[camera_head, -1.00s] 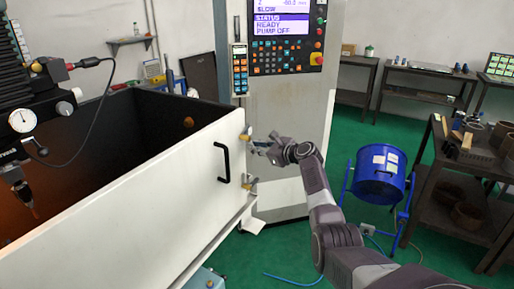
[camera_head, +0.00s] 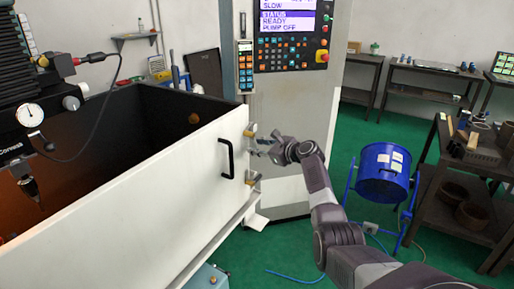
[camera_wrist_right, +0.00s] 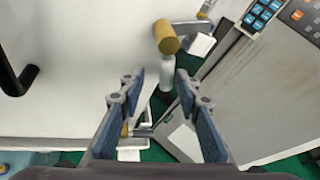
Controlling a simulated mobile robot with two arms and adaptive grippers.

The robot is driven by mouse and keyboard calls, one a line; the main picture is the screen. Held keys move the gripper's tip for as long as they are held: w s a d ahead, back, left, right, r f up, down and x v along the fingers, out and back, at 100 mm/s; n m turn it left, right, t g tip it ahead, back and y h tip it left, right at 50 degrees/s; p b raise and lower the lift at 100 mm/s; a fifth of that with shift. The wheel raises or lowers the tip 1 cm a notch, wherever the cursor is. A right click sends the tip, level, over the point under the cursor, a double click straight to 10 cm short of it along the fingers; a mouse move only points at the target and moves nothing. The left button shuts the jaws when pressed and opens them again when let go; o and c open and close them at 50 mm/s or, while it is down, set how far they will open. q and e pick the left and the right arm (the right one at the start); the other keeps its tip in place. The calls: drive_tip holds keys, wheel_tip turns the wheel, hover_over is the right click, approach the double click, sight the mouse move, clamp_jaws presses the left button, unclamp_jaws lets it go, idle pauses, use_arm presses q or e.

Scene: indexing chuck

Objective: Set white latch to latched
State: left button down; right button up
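A latch with a brass-coloured round knob (camera_wrist_right: 166,38) and a pale cylinder (camera_wrist_right: 166,73) is at the end of the white panel in the right wrist view. In the head view its knob (camera_head: 249,132) shows at the panel's upper right corner. My right gripper (camera_wrist_right: 158,78) is open and empty. Its fingertips point toward the latch, with the pale cylinder showing between and just beyond them. In the head view the right gripper (camera_head: 262,149) is just right of the panel's end, below the knob. I cannot tell whether it touches. My left gripper is not in view.
The white panel (camera_head: 150,200) carries a black handle (camera_head: 227,158) left of my right gripper. A second brass-coloured fitting (camera_head: 252,177) is lower on its edge. The control cabinet (camera_head: 285,110) stands close behind. A blue drum (camera_head: 382,175) is at the right.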

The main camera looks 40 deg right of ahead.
drive_tip(key=shift+s+d+r, duration=0.1)
drive_tip(key=shift+v, duration=0.9)
drive_tip(key=v, duration=1)
drive_tip(key=shift+f, duration=0.2)
drive_tip(key=shift+c, duration=0.6)
